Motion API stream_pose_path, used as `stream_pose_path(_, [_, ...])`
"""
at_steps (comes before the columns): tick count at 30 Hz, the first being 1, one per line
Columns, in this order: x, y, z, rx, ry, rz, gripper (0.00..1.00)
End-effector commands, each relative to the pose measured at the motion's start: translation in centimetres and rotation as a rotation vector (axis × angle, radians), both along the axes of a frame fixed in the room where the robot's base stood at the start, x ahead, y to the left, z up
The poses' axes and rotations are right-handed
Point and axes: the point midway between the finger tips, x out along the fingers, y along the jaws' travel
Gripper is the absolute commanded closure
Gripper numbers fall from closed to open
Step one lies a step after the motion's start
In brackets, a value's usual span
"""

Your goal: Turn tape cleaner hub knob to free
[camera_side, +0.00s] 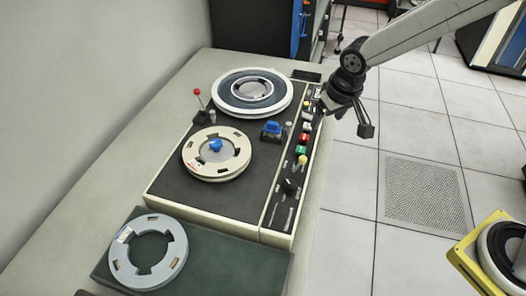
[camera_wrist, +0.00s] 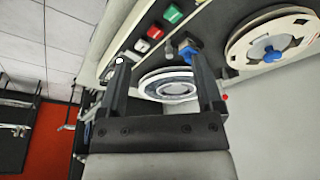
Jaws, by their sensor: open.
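The tape cleaner (camera_side: 165,184) is a dark deck with a cream edge, set on a long grey counter. A cream reel (camera_side: 191,163) lies on its near half, with the blue hub knob (camera_side: 215,145) at its centre. The knob also shows at the upper right of the wrist view (camera_wrist: 272,53). I cannot tell its setting. My gripper (camera_wrist: 157,58) is open and empty. In the side view it hangs beside the far right edge of the deck, well apart from the knob.
A dark blue and white reel (camera_side: 230,95) lies on the deck's far half. A blue block (camera_side: 271,128) and a red-tipped lever (camera_side: 197,93) stand up between the reels. Coloured buttons (camera_side: 302,139) line the right edge. A loose grey reel (camera_side: 126,279) lies in front.

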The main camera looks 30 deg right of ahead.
Motion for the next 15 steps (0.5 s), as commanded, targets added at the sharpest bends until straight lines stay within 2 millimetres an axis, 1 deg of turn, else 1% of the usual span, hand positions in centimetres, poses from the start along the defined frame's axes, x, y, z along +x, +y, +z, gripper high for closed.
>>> stream_pose_path(1, [1.2,1.4,-0.1,-0.002,-0.003,0.005,0.15])
stream_pose_path(5, [3.8,4.7,-0.2,-0.005,-0.018,0.001,0.15])
stream_pose_path(6, [4.6,5.8,-0.2,-0.005,-0.024,-0.001,0.15])
stream_pose_path(11, [7.1,10.2,-0.5,-0.007,-0.046,-0.011,0.15])
stream_pose_path(15, [8.9,14.4,-0.9,-0.006,-0.071,-0.021,0.15])
